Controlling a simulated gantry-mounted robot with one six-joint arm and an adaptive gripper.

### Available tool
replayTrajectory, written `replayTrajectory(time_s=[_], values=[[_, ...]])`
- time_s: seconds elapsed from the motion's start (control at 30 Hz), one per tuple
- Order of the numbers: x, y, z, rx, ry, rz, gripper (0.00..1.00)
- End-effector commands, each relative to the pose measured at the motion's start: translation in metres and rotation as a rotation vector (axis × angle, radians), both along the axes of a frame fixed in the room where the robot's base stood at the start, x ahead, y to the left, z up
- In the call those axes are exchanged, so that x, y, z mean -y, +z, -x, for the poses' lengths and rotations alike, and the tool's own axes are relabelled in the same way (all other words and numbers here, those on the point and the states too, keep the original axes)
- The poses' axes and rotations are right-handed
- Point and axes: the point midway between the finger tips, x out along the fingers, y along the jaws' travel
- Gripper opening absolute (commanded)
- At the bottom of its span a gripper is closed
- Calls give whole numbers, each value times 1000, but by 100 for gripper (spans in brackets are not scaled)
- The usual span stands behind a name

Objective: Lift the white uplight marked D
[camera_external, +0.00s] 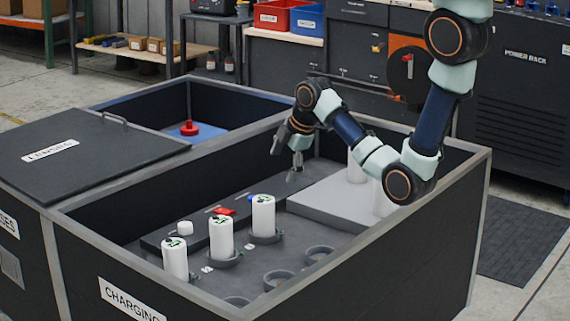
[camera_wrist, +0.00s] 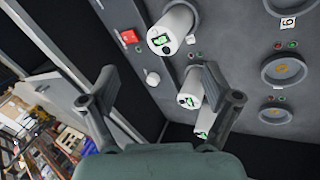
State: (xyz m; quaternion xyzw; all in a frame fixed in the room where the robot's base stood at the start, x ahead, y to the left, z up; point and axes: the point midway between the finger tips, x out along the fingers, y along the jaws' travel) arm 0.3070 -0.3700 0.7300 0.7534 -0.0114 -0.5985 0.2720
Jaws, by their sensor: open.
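Three white cylindrical uplights stand in a row in the charging tote: a front one (camera_external: 175,260), a middle one (camera_external: 221,240) and a rear one (camera_external: 263,218). Each has a dark and green marking on top, too small to read, so I cannot tell which is D. In the wrist view three show too, the largest (camera_wrist: 172,28), a second (camera_wrist: 190,92) and a partly hidden third (camera_wrist: 205,124). My gripper (camera_external: 287,152) is open and empty, above the tote's far side and apart from the row. Its two fingers spread in the wrist view (camera_wrist: 158,78).
Empty ring sockets (camera_external: 319,254) lie right of the row. A grey raised block (camera_external: 325,203) carries more white cylinders (camera_external: 355,168), partly hidden by my arm. A dark strip with a red switch (camera_external: 225,211) and white knob (camera_external: 185,228) runs left. Tote walls (camera_external: 400,237) surround everything.

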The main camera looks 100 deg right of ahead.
Motion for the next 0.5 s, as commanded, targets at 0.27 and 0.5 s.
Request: replayTrajectory(time_s=[0.27,0.5], values=[[72,-36,237,-326,206,-255,88],[67,-49,277,-339,277,-314,88]])
